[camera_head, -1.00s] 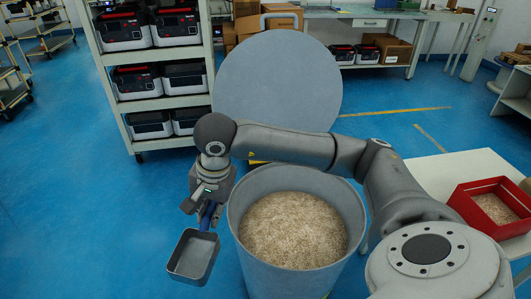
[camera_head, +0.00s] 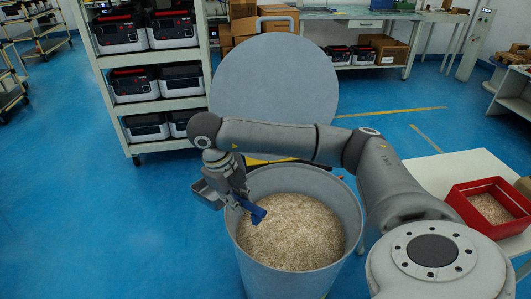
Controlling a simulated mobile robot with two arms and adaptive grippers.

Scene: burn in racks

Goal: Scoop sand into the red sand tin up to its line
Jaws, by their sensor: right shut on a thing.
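My right gripper (camera_head: 236,190) is shut on a scoop with a grey metal pan (camera_head: 208,194) and a blue handle (camera_head: 254,211). It holds the scoop over the left rim of a big grey bin (camera_head: 268,262). The pan is left of the rim and the handle points over the sand (camera_head: 298,232) in the bin. The pan's inside is mostly hidden, so I cannot tell whether it holds sand. The red sand tin (camera_head: 474,216) stands at the right with some sand in it; its line is not visible. My left gripper is not in view.
The bin's round lid (camera_head: 273,85) stands upright behind it. The tin rests on a white table (camera_head: 440,172). A shelf rack (camera_head: 167,96) with several power units is at the back left. The blue floor (camera_head: 90,220) at the left is clear.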

